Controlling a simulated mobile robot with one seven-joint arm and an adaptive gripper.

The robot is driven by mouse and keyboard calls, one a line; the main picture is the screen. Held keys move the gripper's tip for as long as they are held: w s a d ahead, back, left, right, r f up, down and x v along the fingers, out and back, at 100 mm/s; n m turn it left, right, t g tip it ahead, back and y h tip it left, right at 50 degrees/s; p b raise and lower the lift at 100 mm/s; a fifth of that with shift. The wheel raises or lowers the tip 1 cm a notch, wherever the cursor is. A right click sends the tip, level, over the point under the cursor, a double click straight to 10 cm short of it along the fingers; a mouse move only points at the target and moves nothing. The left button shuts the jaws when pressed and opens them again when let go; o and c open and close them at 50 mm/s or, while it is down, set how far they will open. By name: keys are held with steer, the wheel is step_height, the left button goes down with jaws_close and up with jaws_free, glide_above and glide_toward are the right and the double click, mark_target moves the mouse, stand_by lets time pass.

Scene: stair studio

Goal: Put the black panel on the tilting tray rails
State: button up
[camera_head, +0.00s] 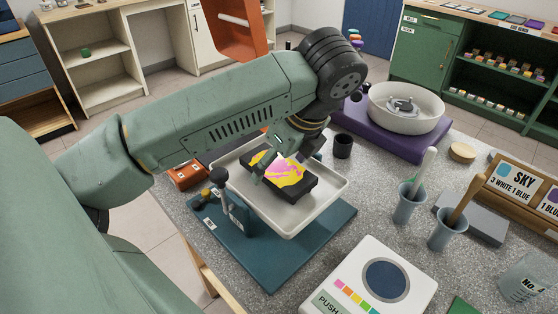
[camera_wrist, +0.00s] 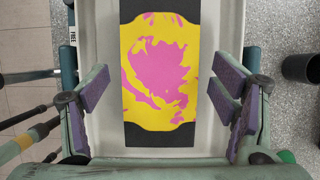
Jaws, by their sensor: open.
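The black panel (camera_head: 292,187) lies in the white tilting tray (camera_head: 240,187), with yellow and pink paint across its middle. Whether it rests on the tray's rails is hidden; no rails show clearly. In the wrist view, the panel (camera_wrist: 158,136) runs lengthwise up the picture, with bare tray (camera_wrist: 104,125) on both sides. My gripper (camera_head: 286,156) is open over the panel. In the wrist view, the purple-padded fingers of my gripper (camera_wrist: 158,92) stand either side of the panel, with gaps and touching neither edge.
The tray stands on a blue base (camera_head: 285,265) with knobbed levers (camera_head: 217,176) at its left. A dark cup (camera_head: 343,146) stands behind it. A white bowl (camera_head: 405,107) on a purple block, brush cups (camera_head: 410,203) and a white button box (camera_head: 370,282) are at the right.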

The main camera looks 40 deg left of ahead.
steer(key=p+v, duration=0.4)
steer(key=v, duration=0.8)
steer(key=shift+r, duration=0.15)
